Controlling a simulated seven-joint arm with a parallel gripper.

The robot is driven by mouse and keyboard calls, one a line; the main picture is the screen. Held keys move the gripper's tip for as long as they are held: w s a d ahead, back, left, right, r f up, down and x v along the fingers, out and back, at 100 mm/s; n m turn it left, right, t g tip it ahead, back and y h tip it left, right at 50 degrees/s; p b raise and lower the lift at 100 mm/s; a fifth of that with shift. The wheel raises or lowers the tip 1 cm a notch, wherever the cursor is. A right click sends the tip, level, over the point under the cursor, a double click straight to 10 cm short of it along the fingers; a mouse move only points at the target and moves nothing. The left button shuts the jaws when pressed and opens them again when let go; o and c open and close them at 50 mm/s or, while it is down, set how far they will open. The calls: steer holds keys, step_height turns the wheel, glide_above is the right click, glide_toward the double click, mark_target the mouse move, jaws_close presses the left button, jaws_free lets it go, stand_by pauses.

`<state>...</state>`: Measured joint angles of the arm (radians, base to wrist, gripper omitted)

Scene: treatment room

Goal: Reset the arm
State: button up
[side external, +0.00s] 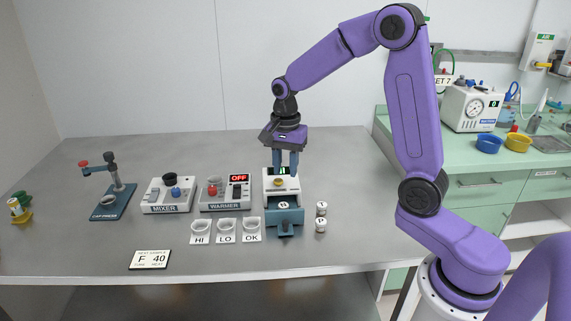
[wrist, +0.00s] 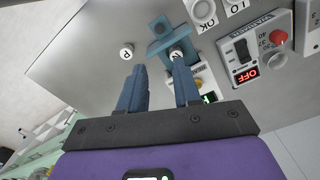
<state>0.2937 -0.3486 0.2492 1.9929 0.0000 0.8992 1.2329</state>
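My purple arm's gripper (side external: 285,170) points down above a small white device (side external: 268,185) with a green display, near the middle of the table. Its two blue fingers are apart in the wrist view (wrist: 158,68), with nothing visible between them. The fingertips look a little above the device, but I cannot tell the exact gap. A small yellow item (side external: 278,183) sits on the device's top. In front of it is a blue-grey holder (side external: 285,228) with a round, white-topped piece (side external: 283,205), lettered and partly behind a finger in the wrist view (wrist: 176,54).
Two white lettered pieces (side external: 321,208) (side external: 320,225) stand to the right. HI, LO and OK cups (side external: 226,226) stand front left. The warmer (side external: 222,200) reads OFF, beside the mixer (side external: 168,198). A blue press (side external: 113,203) and card (side external: 150,259) are farther left. The table's right side is clear.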

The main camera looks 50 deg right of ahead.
steer(key=shift+a+r, duration=0.1)
steer(key=shift+r, duration=0.05)
steer(key=s+a+r+n, duration=0.2)
steer(key=s+a+n, duration=0.6)
steer(key=s+n, duration=1.8)
steer(key=s, duration=0.3)
steer(key=shift+d, duration=0.4)
